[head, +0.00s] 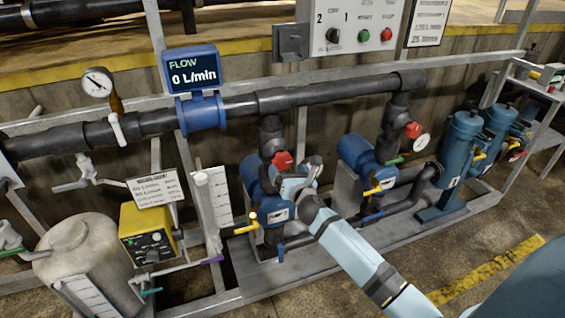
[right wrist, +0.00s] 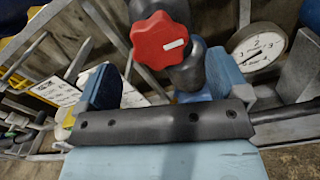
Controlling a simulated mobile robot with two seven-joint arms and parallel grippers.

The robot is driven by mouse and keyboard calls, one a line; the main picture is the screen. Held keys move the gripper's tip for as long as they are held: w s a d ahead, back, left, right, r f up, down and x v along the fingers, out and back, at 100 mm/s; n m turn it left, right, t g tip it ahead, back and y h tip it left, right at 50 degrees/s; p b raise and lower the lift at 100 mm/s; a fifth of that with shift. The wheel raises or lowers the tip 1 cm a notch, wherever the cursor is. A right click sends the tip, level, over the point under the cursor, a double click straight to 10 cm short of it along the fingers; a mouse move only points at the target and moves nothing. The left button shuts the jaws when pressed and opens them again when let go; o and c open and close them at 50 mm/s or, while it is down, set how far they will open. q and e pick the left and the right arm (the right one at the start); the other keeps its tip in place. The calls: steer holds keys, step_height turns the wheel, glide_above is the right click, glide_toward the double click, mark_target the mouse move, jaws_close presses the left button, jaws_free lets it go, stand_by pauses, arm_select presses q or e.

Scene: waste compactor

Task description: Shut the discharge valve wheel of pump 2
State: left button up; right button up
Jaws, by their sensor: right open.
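A red valve wheel (head: 283,160) with a pale mark sits on the black discharge pipe above the left blue pump (head: 250,172). It also shows large in the right wrist view (right wrist: 160,40). Another red wheel (head: 413,130) is above the right blue pump (head: 355,150). The pump number labels are too small to read. My right gripper (head: 300,178) is just below and right of the left wheel. Its two blue fingers stand apart in the right wrist view (right wrist: 163,85), with the wheel beyond them and nothing gripped. My left gripper is out of view.
A pressure gauge (right wrist: 258,48) is close on the right in the wrist view. The blue flow display (head: 192,75) reads 0 L/min. A yellow-handled valve (head: 245,226) and a white board (head: 212,195) stand left of the gripper. A control panel (head: 355,22) is above.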

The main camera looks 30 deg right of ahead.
mark_target(284, 164)
steer(key=x, duration=0.5)
steer(key=c, duration=0.9)
